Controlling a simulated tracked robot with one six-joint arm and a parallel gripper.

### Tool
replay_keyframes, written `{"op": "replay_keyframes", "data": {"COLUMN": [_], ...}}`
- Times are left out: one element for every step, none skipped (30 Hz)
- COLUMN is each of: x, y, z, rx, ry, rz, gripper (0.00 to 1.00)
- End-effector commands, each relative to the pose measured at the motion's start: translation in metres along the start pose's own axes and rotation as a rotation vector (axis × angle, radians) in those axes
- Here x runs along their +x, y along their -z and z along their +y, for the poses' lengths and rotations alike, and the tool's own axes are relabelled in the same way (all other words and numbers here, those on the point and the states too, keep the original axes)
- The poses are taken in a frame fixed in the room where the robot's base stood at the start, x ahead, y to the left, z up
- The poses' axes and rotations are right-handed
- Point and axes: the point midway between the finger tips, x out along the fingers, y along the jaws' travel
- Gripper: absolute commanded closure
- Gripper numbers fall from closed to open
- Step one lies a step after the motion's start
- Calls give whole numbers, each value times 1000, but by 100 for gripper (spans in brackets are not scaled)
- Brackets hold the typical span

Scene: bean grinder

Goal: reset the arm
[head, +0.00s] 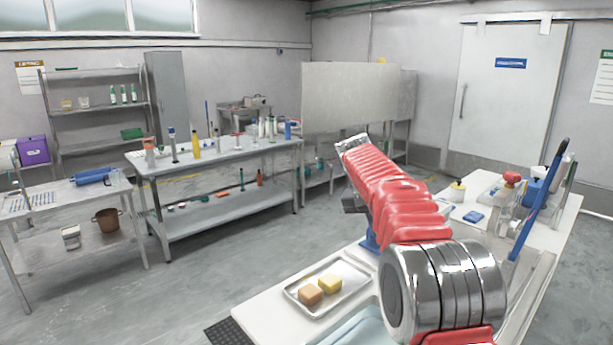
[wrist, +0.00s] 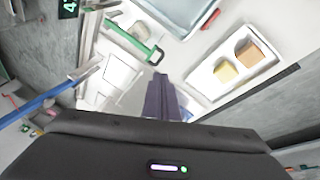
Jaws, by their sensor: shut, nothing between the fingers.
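My gripper (wrist: 160,79) shows in the wrist view as dark fingers close together at the middle, with nothing between them. It is above the white worktop, and the picture does not show it touching anything. In the head view my red arm reaches up and away over the worktop (head: 262,311); the fingers cannot be made out clearly there. A metal tray (head: 293,297) with an orange-brown block (head: 310,294) and a yellow block (head: 330,284) lies left of the arm. The same tray (wrist: 199,79) and blocks are right of the gripper in the wrist view.
A green-handled item (wrist: 130,40) lies left of the gripper in the wrist view. A pale blue bin (wrist: 207,20) is near the top. In the head view, bottles and a blue-handled tool (head: 538,205) crowd the right side. A steel bench (head: 215,153) stands across open floor.

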Motion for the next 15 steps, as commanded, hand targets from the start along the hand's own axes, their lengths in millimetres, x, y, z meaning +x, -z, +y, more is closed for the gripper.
{"op": "replay_keyframes", "data": {"x": [-7,-11,-14,-18,-20,-24,-27,-30,-34,-36,-39,-43,-45,-48,-51], "y": [-5,-7,-11,-13,-16,-20,-23,-26,-30,-33,-37,-41,-45,-48,-53], "z": [5,7,10,12,14,17,19,21,23,26,28,31,32,34,37], "rx": [-7,-12,-18,-22,-27,-33,-38,-42,-47,-52,-57,-63,-67,-71,-76], "ry": [9,15,21,26,31,39,44,50,57,62,66,73,78,84,91], "rz": [3,5,7,10,11,13,14,16,20,22,23,26,27,30,33], "gripper": [100,100,100,100,100,100,100,100,100,100,100,100,100,100,100]}}
